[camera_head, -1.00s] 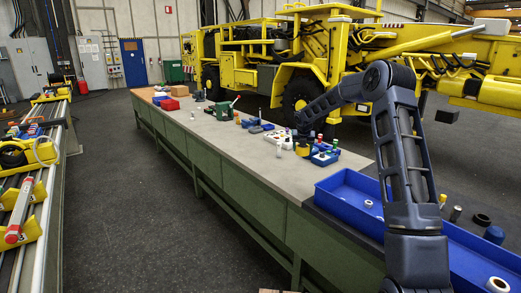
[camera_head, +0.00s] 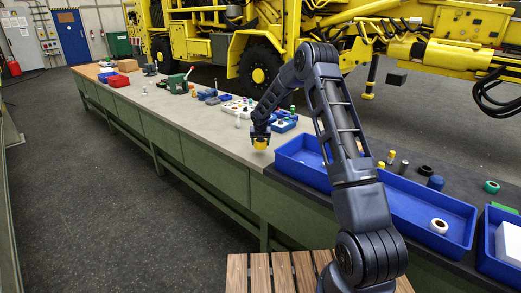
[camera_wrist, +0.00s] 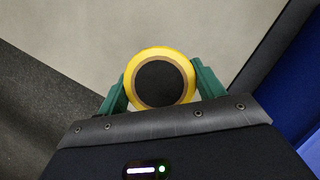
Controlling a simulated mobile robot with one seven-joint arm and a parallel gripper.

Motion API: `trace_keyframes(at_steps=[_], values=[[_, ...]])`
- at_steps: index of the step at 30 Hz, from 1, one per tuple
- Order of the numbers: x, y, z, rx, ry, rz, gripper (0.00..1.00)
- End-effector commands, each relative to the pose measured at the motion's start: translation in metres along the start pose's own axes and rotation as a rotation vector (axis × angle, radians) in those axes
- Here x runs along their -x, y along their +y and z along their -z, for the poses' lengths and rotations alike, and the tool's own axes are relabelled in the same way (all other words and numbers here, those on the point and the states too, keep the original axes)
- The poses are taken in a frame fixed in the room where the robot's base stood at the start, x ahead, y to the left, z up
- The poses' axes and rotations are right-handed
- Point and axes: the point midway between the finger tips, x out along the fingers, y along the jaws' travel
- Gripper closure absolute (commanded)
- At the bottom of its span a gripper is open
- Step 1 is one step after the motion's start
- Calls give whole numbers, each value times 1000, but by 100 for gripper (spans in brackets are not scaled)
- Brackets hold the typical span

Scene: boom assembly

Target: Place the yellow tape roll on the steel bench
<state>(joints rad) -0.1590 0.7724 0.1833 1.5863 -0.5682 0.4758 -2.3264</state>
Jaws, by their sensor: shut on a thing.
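The yellow tape roll (camera_wrist: 159,54) is between the green fingers of my gripper (camera_wrist: 160,88) in the wrist view, with its dark round centre facing the camera. My gripper is shut on it. In the head view my gripper (camera_head: 260,138) hangs near the front edge of the steel bench (camera_head: 200,122), with the yellow tape roll (camera_head: 260,144) at its lower end. The pale bench top (camera_wrist: 225,25) lies behind the roll in the wrist view. I cannot tell whether the roll touches the bench top.
A blue tray (camera_head: 300,160) is just right of my gripper. Parts trays (camera_head: 238,108) with small items lie behind it. A green vise (camera_head: 178,83) and a red box (camera_head: 119,81) stand farther left. The bench top left of my gripper is clear. A wooden slatted surface (camera_head: 285,275) is below.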

Motion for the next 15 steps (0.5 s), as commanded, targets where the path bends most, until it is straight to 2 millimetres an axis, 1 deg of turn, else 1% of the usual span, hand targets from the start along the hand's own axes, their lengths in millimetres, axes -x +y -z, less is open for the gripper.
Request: trace_keyframes(at_steps=[9, 15], values=[[-35, -1, 15, 0, 2, 1, 60], [-38, -1, 16, 0, 0, 0, 60]])
